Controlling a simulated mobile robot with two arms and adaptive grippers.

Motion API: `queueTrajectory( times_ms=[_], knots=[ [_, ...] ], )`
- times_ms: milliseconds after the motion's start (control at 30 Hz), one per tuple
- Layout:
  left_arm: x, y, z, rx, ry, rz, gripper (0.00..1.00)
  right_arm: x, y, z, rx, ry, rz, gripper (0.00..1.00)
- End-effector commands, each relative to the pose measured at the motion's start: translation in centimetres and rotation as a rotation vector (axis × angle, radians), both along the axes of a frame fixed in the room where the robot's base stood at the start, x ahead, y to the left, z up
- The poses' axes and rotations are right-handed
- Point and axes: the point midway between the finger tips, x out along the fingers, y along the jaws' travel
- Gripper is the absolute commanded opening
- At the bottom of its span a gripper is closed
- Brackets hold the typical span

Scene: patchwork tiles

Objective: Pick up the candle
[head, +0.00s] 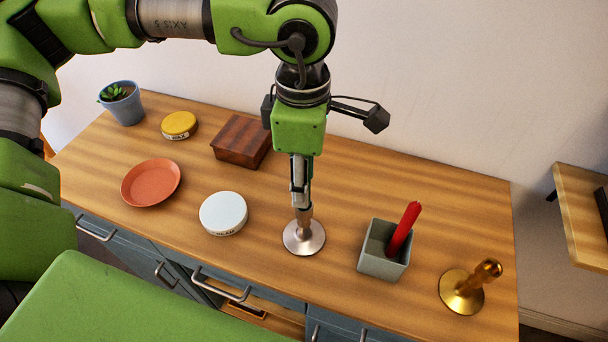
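A red candle (404,229) stands tilted in a grey square holder (384,262) right of the middle of the table. A silver candlestick (304,238) with a round base stands left of it. My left gripper (302,203) points down at the top of the silver candlestick's stem, apart from the red candle. Its fingers overlap the stem top in the picture, and I cannot tell whether they grip it. A brass candlestick (466,290) stands at the right end of the table. My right gripper is not in view.
The wooden table (430,190) also bears a white round tin (223,213), an orange plate (151,182), a dark wooden box (240,141), a yellow tin (179,125) and a potted plant (122,103). A drawer at the front looks partly open. The table's back right is clear.

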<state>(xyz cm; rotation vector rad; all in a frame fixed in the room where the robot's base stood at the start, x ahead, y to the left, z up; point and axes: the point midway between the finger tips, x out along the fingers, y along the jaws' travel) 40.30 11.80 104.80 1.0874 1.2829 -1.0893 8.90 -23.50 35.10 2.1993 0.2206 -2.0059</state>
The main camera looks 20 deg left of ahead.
Motion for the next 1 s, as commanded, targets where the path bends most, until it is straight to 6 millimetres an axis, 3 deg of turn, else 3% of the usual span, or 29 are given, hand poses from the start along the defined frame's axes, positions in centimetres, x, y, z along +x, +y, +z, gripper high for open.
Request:
queueTrajectory(
  times_ms=[200,333,767,1000],
  knots=[
    [0.0,0.0,-0.1,0.0,-0.001,0.0,0.32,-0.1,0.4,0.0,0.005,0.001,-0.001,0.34],
    [0.0,0.0,-0.1,0.0,-0.001,0.0,0.0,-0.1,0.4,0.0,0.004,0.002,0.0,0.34],
    [0.1,0.0,0.3,-0.001,-0.002,0.0,0.0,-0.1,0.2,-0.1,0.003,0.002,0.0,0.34],
    [0.1,-0.1,2.9,-0.002,-0.005,0.0,0.0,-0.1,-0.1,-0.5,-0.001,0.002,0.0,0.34]
  ],
)
